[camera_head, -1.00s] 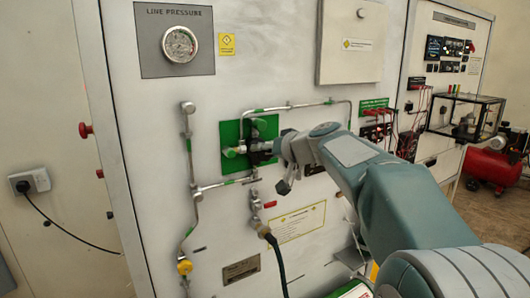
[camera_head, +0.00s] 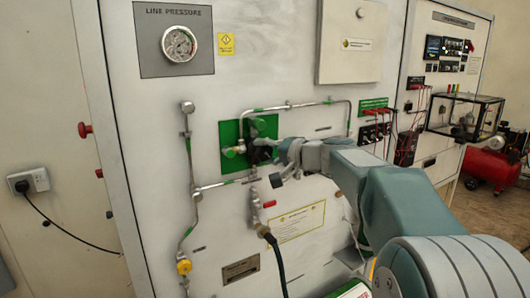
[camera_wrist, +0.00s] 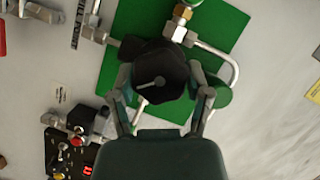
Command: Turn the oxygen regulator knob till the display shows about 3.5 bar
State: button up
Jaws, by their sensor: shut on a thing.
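The black regulator knob (camera_wrist: 160,72) sits in front of a green square plate (camera_wrist: 228,35) on the panel. In the wrist view, my gripper (camera_wrist: 160,92) has one finger on each side of the knob and is shut on it. In the head view, my gripper (camera_head: 270,158) reaches the green plate (camera_head: 229,130) from the right and hides most of the knob. A small black box with red lit digits (camera_wrist: 87,170) shows at lower left in the wrist view. Its digits are too small and cut off to read.
Metal pipes (camera_head: 225,184) run around the plate, close to my gripper. A round line pressure gauge (camera_head: 179,44) is at upper left. A dark hose (camera_head: 278,262) hangs below. Red cables (camera_head: 385,128) hang on the panel to the right.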

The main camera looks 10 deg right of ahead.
jog(key=shift+w+f, duration=0.1)
jog(key=shift+f, duration=0.1)
jog(key=o, duration=1.2)
jog(key=shift+w, duration=0.1)
jog(key=shift+r, duration=0.1)
jog(key=shift+s+d, duration=0.15)
jog(key=shift+s, duration=0.05)
jog(key=v, duration=1.1)
jog(key=shift+s+d, duration=0.2)
jog(key=shift+d, duration=0.05)
